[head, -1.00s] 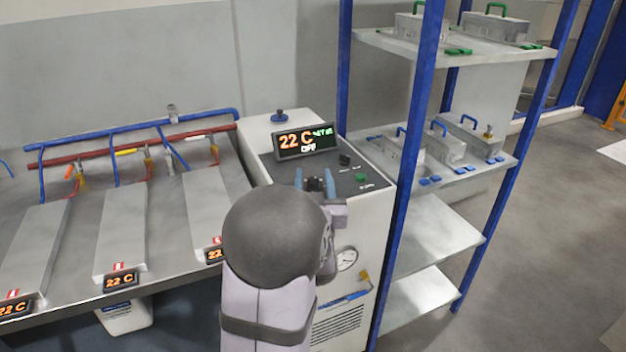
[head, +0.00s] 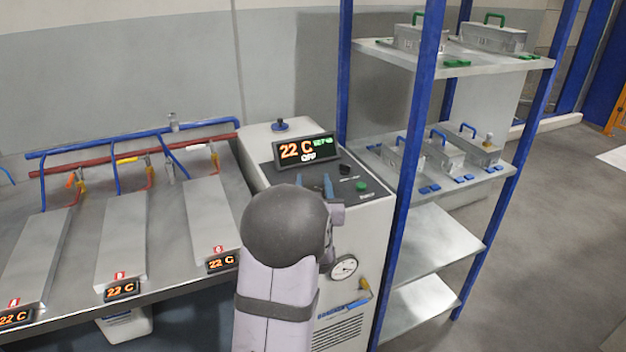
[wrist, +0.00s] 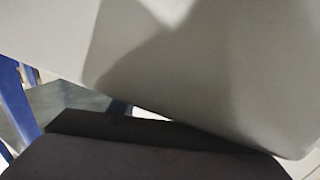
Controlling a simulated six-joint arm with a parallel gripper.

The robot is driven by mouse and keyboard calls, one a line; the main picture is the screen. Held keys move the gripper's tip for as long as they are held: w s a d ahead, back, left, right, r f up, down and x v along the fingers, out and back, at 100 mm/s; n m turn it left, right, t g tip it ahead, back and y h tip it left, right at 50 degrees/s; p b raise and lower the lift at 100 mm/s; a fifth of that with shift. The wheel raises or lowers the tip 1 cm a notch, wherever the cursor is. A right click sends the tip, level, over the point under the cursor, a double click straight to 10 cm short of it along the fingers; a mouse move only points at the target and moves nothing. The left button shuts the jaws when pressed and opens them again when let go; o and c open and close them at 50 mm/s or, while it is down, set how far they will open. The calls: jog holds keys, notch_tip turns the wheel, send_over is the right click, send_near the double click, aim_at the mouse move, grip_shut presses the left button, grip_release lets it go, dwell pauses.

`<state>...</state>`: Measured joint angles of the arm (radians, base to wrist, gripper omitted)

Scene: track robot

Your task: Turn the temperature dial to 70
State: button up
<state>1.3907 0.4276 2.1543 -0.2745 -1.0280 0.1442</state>
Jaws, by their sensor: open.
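The control unit (head: 262,155) is a white cabinet with a dark sloped top panel. Its display (head: 306,149) reads 22 C in orange and OFF in white; the small green set value is too blurred to read surely. A small black knob (head: 344,170), which looks like the dial, sits right of and below the display, with a green button (head: 362,186) below it. My gripper (head: 314,184) is open and empty over the panel, left of the knob and apart from it. My arm hides the panel's lower left. The wrist view shows mainly a pale, shadowed surface, and no dial.
A blue-posted shelf rack (head: 415,150) with metal boxes stands close on the right. On the left, a bench (head: 75,225) carries metal plates, pipes and small 22 C displays. A gauge (head: 344,266) and a yellow-handled valve (head: 364,287) are on the cabinet front.

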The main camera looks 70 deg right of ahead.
jog(key=shift+w+d, duration=0.25)
jog(key=shift+d, duration=0.25)
jog(key=c, duration=1)
jog(key=shift+c, duration=0.2)
jog(key=shift+g+b, duration=0.3)
jog(key=shift+m+g+h, duration=0.3)
jog(key=shift+m, duration=0.1)
jog(key=shift+s+m+g+b, duration=0.25)
jog(key=shift+m+g+b, duration=0.15)
jog(key=shift+g+b, duration=0.2)
jog(key=shift+d, duration=0.1)
